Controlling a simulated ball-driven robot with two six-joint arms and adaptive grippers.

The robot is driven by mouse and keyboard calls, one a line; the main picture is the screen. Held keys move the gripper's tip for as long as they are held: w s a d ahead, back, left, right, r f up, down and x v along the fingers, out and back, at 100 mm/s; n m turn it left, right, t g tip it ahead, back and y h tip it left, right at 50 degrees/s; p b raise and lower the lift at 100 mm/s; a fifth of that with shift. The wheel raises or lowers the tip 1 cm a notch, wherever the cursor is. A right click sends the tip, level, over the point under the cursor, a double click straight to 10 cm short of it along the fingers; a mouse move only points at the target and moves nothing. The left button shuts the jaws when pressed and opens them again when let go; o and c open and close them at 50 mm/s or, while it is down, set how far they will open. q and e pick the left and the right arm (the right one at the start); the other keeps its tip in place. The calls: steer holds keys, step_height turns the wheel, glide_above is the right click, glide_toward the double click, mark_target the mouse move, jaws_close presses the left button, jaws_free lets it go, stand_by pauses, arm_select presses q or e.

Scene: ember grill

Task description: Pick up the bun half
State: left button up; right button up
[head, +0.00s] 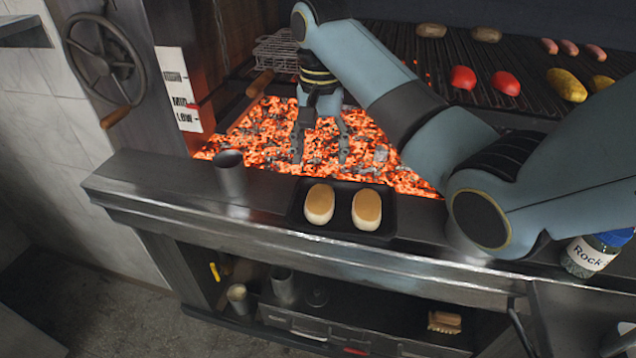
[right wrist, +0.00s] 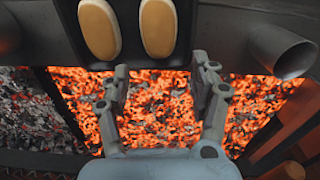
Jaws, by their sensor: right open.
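Two bun halves lie side by side on a dark tray (head: 343,228) at the front ledge, the left bun half (head: 319,204) and the right bun half (head: 366,209). In the right wrist view, one bun half (right wrist: 158,27) and the other bun half (right wrist: 100,28) show at the top, cut off by the frame edge. My right gripper (head: 320,160) is open and empty, its fingers pointing down over the glowing coals behind the tray. It is apart from both bun halves. In the right wrist view its two fingers (right wrist: 160,85) stand wide apart. My left gripper is out of view.
A metal cup (head: 230,174) stands on the ledge left of the tray. The coal bed (head: 270,125) glows behind the ledge. Tomatoes (head: 463,79), potatoes (head: 567,85) and sausages (head: 569,47) lie on the grill at the back right.

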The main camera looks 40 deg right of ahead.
glide_above(321, 191)
steer(key=f, duration=0.4)
steer(key=shift+s+a+f, duration=0.1)
steer(key=shift+a+f, duration=0.1)
steer(key=shift+f, duration=0.05)
steer(key=f, duration=0.6)
steer(key=shift+d, duration=0.2)
steer(key=shift+r, duration=0.1)
steer(key=c, duration=0.7)
steer(key=shift+r, duration=0.1)
